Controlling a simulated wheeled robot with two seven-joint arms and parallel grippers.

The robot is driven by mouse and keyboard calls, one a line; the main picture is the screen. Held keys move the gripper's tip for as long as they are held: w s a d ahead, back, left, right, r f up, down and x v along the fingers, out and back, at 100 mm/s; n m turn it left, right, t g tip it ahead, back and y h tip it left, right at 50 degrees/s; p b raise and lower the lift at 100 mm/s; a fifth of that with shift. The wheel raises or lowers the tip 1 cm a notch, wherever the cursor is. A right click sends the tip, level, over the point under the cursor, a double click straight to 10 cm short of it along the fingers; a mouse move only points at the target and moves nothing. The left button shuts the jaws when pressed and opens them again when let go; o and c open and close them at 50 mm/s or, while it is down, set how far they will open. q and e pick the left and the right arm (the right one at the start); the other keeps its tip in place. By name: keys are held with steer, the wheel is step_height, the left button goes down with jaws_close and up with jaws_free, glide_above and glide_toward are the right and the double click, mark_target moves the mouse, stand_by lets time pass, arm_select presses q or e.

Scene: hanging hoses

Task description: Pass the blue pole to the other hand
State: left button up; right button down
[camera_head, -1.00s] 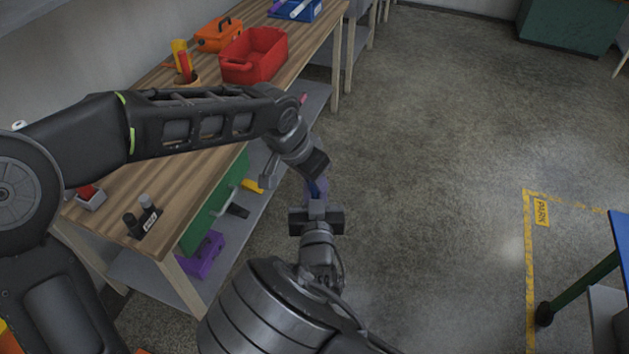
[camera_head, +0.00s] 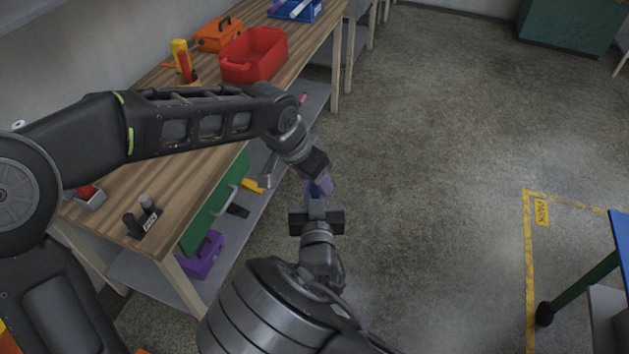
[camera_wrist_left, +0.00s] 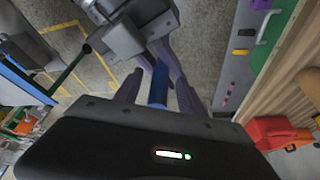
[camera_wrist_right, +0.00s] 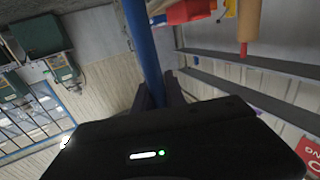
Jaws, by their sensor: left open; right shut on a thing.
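The blue pole (camera_head: 325,187) is mostly hidden by my grippers in the head view. My right gripper (camera_wrist_right: 157,97) is shut on the pole, which runs up and away from its fingers in the right wrist view (camera_wrist_right: 140,40). In the left wrist view a short stretch of the pole (camera_wrist_left: 158,85) shows between the spread fingers of my left gripper (camera_wrist_left: 160,95). The left gripper is open around the pole; I cannot tell whether a finger touches it. In the head view the left gripper (camera_head: 318,183) is just beyond the right gripper (camera_head: 317,208).
A wooden workbench (camera_head: 190,205) stands at the left, with a red bin (camera_head: 253,57), an orange toolbox (camera_head: 219,36) and a green drawer (camera_head: 215,200). A purple box (camera_head: 205,256) is on its lower shelf. A blue-edged table (camera_head: 617,235) is at the right. The floor between is clear.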

arm_select(q)
steer(key=v, duration=1.1)
steer(key=shift+s+r, duration=0.15)
steer(key=shift+r, duration=0.2)
steer(key=shift+a, duration=0.2)
steer(key=s+a+f+m+g+y, duration=0.1)
steer(key=a+f+m, duration=0.35)
steer(key=f, duration=0.75)
steer(key=s+a+f+m+g+y, duration=0.1)
steer(key=a+f+m, duration=0.3)
steer(key=f, duration=0.7)
steer(key=s+d+f+n+h, duration=0.1)
steer(key=s+d+f+n, duration=0.2)
steer(key=s+f+n, duration=0.6)
steer(key=s+d+f+n+g+h, duration=0.1)
steer(key=s+d+f+n+h, duration=0.1)
steer(key=s+f+n, duration=0.7)
step_height(320, 180, down, 4)
steer(key=shift+s+d+f, duration=0.1)
steer(key=shift+s+d, duration=0.65)
steer(key=shift+s, duration=0.05)
